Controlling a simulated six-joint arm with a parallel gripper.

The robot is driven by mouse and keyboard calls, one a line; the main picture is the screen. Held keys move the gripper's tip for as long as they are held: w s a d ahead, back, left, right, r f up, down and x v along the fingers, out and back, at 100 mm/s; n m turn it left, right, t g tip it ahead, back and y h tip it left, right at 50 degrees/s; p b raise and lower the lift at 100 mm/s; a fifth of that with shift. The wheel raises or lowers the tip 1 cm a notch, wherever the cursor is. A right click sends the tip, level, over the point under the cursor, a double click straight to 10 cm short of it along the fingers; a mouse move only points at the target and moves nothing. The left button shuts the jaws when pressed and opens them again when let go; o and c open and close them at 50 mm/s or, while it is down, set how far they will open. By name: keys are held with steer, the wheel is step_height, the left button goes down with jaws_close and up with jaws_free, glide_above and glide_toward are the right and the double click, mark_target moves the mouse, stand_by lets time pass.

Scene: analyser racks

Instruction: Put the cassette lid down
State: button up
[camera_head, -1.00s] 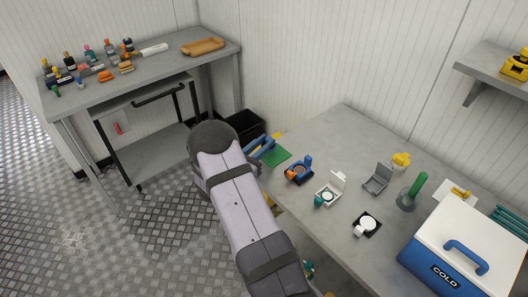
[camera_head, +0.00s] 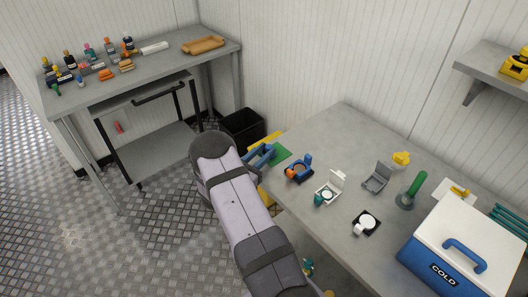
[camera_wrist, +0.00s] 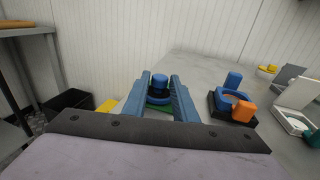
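Several small cassettes stand on the grey bench. A white cassette (camera_head: 327,193) has its square lid (camera_head: 338,178) standing up at the back; it also shows in the wrist view (camera_wrist: 294,118). A grey cassette (camera_head: 375,183) also has its lid raised (camera_head: 383,169). A blue cassette with an orange knob (camera_head: 298,171) is nearest my gripper and shows right of it in the wrist view (camera_wrist: 232,100). A black cassette with a round white part (camera_head: 367,221) lies nearer the front. My gripper (camera_wrist: 160,82) has its blue fingers apart, left of these cassettes. A blue knobbed piece (camera_wrist: 159,80) appears between them; I cannot tell contact.
A green mat (camera_head: 281,153) lies by my fingers at the bench's left end. A blue-white cold box (camera_head: 463,240), a green-handled item (camera_head: 413,190) and a yellow item (camera_head: 401,158) stand to the right. A black bin (camera_head: 243,125) is on the floor.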

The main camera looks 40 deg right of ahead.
steer(key=shift+o, duration=0.9)
steer(key=shift+r, duration=0.1)
steer(key=shift+a, duration=0.15)
steer(key=b+v, duration=0.2)
steer(key=v, duration=0.9)
steer(key=shift+a+b, duration=0.35)
steer(key=shift+b, duration=0.05)
